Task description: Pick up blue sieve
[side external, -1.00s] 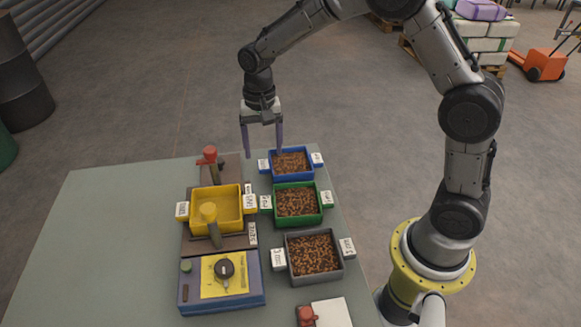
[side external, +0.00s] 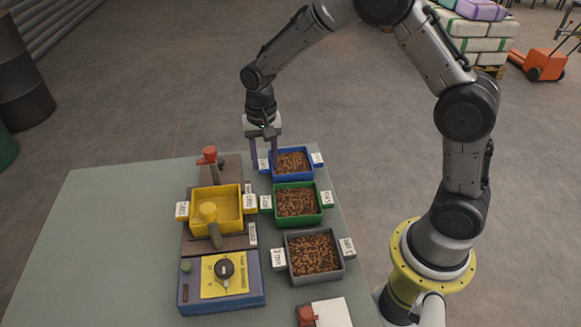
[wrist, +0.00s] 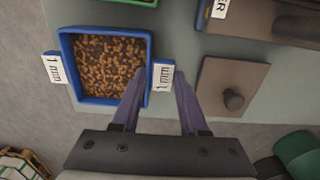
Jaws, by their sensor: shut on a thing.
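The blue sieve (side external: 293,178) stands at the far right of the table, full of brown pellets. It also shows in the wrist view (wrist: 98,101), with a white "1 mm" label tab on each side. My gripper (side external: 264,166) points down at the sieve's left tab. In the wrist view, my gripper's purple fingers (wrist: 161,78) lie on either side of one label tab (wrist: 162,76) and are shut on it. The sieve appears level and at table height; its underside is hidden.
A green sieve (side external: 296,225) stands close in front of the blue one, then a grey sieve (side external: 315,283). A yellow sieve (side external: 196,226) sits on the sieving machine (side external: 220,293) to the left. The table's left side (side external: 100,240) is clear.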

